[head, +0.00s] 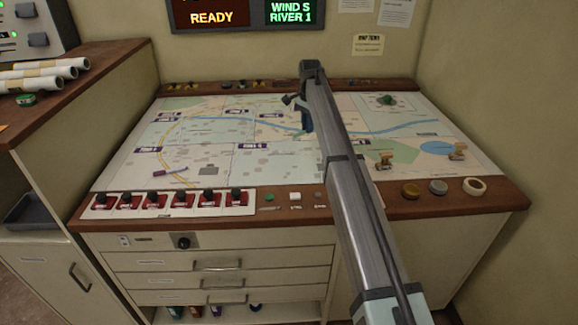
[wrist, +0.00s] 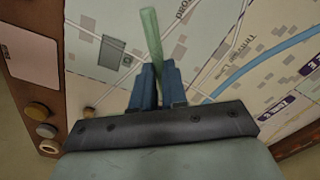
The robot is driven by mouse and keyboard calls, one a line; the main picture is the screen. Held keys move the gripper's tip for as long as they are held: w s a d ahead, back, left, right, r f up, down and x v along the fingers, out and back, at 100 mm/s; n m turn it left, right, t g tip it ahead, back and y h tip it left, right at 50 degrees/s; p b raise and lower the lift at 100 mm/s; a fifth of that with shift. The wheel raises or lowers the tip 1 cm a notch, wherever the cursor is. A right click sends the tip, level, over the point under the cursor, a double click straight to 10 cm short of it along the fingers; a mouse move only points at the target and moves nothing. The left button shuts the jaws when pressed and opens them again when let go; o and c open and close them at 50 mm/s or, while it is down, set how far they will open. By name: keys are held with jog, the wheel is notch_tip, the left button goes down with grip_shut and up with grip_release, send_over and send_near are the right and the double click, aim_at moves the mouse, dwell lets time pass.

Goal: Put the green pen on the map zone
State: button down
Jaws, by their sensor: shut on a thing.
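The green pen (wrist: 151,38) is in my gripper (wrist: 158,75), between its two blue fingers, in the wrist view. Its far part sticks out past the fingertips, over the printed map. I cannot tell whether it touches the map. My arm hides part of the map.
Wooden stamps (head: 385,160) (head: 457,151) and a green-topped item (head: 387,99) stand on the map's right side. A dark marker (head: 170,172) lies at its front left. Red switches (head: 168,200) and round items (head: 438,187) line the front edge. The left half of the map is mostly clear.

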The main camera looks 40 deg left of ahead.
jog(key=s+a+n, duration=0.1)
jog(key=s+a, duration=0.6)
jog(key=s, duration=0.4)
jog(key=m, duration=1.2)
send_over(260, 166)
jog(key=shift+a+f, duration=0.1)
jog(key=shift+f, duration=4.9)
jog(key=shift+f, duration=0.1)
jog(key=c, duration=1.6)
grip_release()
jog(key=shift+f, duration=0.1)
jog(key=o, duration=0.4)
jog(key=shift+o, duration=0.2)
notch_tip(260, 166, up, 12)
jog(key=shift+r, duration=0.2)
